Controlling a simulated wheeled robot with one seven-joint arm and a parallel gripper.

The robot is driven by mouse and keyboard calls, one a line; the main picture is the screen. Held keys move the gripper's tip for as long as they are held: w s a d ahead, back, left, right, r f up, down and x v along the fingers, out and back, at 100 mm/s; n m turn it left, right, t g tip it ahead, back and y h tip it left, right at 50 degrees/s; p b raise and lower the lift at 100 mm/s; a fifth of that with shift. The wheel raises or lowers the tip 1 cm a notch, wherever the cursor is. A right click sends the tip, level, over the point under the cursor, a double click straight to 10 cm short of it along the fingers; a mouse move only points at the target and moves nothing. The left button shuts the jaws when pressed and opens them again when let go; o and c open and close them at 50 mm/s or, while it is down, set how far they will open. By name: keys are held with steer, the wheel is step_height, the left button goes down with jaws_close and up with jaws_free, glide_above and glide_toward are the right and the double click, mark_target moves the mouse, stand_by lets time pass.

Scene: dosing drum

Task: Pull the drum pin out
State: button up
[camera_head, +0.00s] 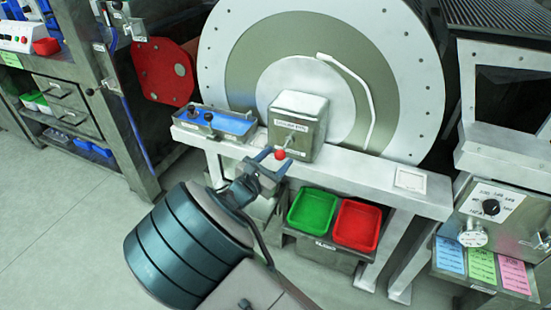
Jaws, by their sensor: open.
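The drum pin shows as a red ball knob (280,154) on a thin metal rod that sticks out of the front of a grey metal box (299,122). The box stands on a white bench in front of the large round drum (238,70). My gripper (274,159) is open, with its two dark fingers at the red knob, one on the upper left and one on the lower right. I cannot tell whether either finger touches the knob. The inner end of the rod is hidden in the box.
A green bin (313,211) and a red bin (357,225) sit below the bench. A dial panel (492,207) stands at the right. A shelf rack stands at the left.

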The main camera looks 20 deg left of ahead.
steer(key=p+v, duration=0.1)
steer(key=v, duration=1.2)
steer(key=shift+s, duration=0.2)
